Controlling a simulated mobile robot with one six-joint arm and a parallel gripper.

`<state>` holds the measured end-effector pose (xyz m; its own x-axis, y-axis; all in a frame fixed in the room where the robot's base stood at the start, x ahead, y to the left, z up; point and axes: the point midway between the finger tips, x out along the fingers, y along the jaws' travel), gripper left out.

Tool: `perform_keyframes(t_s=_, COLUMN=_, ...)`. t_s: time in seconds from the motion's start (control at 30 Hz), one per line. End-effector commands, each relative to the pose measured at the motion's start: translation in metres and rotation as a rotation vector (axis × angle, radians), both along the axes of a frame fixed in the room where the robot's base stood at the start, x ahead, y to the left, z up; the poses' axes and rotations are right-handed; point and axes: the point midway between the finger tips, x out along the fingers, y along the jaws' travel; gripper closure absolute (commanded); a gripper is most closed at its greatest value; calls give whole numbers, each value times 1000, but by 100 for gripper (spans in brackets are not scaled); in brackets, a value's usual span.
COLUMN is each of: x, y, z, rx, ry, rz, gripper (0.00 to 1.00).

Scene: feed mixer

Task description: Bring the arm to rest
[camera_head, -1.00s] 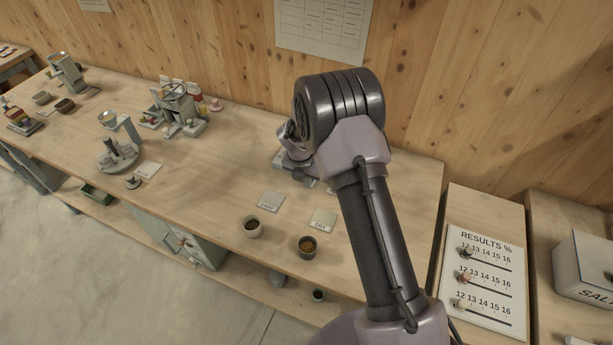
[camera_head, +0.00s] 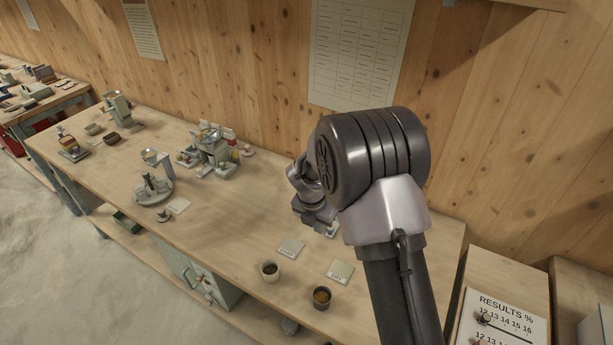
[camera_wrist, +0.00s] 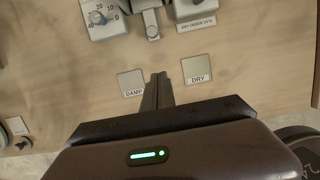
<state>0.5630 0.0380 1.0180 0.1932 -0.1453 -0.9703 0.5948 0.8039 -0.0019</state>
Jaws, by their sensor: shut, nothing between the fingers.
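My gripper (camera_wrist: 157,90) shows in the wrist view with its two dark fingers together and nothing between them. It is above the bench, and its tips appear between the damp card (camera_wrist: 131,83) and the dry card (camera_wrist: 197,69). In the head view my arm rises at the right of the picture and bends over the wooden bench (camera_head: 235,230). The gripper's fingers are hidden there behind my arm.
A device with a dial (camera_wrist: 100,18) is behind the cards. A results board (camera_head: 505,318) lies at the right. The bench middle is fairly clear.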

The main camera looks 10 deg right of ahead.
Motion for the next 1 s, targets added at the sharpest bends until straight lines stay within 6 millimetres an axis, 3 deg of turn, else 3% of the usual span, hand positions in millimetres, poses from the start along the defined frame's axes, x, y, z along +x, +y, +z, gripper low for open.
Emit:
perform_keyframes(t_s=0.07, x=-2, y=-1, z=8, rx=18, ry=-17, rz=-62, gripper=100)
perform_keyframes(t_s=0.17, x=-20, y=-7, z=46, rx=106, ry=-87, rz=-351, gripper=100)
perform_keyframes(t_s=0.3, x=-84, y=-17, z=112, rx=335, ry=-197, rz=-1004, gripper=100)
perform_keyframes(t_s=0.43, x=-161, y=-19, z=145, rx=585, ry=-238, rz=-1611, gripper=100)
perform_keyframes(t_s=0.6, x=-255, y=-10, z=146, rx=894, ry=-165, rz=-2300, gripper=100)
perform_keyframes(t_s=0.7, x=-289, y=-4, z=137, rx=1008, ry=-89, rz=-2562, gripper=100)
perform_keyframes(t_s=0.8, x=-305, y=0, z=133, rx=1065, ry=-34, rz=-2701, gripper=100)
perform_keyframes(t_s=1.0, x=-309, y=1, z=132, rx=1078, ry=-17, rz=-2743, gripper=100)
